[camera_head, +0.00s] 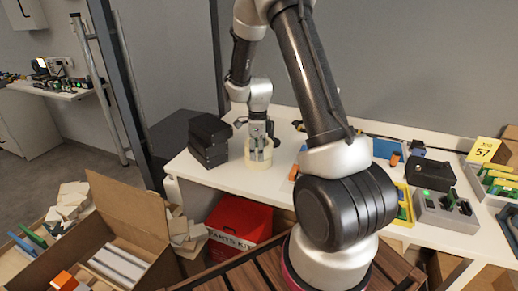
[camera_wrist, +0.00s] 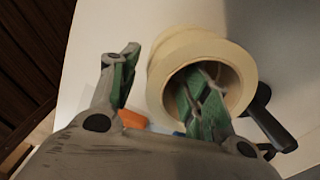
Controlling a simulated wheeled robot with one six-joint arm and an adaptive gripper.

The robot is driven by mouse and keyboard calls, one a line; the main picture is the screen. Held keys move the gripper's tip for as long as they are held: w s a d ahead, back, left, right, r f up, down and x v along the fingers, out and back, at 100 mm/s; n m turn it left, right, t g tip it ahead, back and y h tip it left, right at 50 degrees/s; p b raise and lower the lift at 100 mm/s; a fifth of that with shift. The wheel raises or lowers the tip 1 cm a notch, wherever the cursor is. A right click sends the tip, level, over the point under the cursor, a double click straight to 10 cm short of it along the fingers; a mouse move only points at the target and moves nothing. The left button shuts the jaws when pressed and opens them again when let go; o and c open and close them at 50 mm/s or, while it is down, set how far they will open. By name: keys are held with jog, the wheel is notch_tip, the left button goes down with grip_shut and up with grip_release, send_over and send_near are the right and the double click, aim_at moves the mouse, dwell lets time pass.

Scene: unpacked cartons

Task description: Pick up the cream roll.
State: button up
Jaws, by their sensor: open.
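The cream roll (camera_head: 259,161) is a ring of tape lying on the white table, to the right of a black stack. It also shows in the wrist view (camera_wrist: 185,48), with its hole facing the camera. My gripper (camera_head: 261,145) is right above the roll in the head view. In the wrist view my gripper (camera_wrist: 160,82) is open, with green-padded fingers. The right finger reaches over or into the roll's hole and the left finger is outside the ring, so the roll's wall lies between them. I cannot tell whether either finger touches it.
A stack of black boxes (camera_head: 209,140) stands close to the left of the roll. A red bin (camera_head: 238,222) is below the table's front edge. Grey and yellow trays and a black device (camera_head: 432,174) lie farther right. A cardboard box (camera_head: 130,225) is open at lower left.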

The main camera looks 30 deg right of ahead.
jog(key=shift+c, duration=0.4)
grip_shut()
notch_tip(320, 180, up, 10)
jog(key=shift+r, duration=0.1)
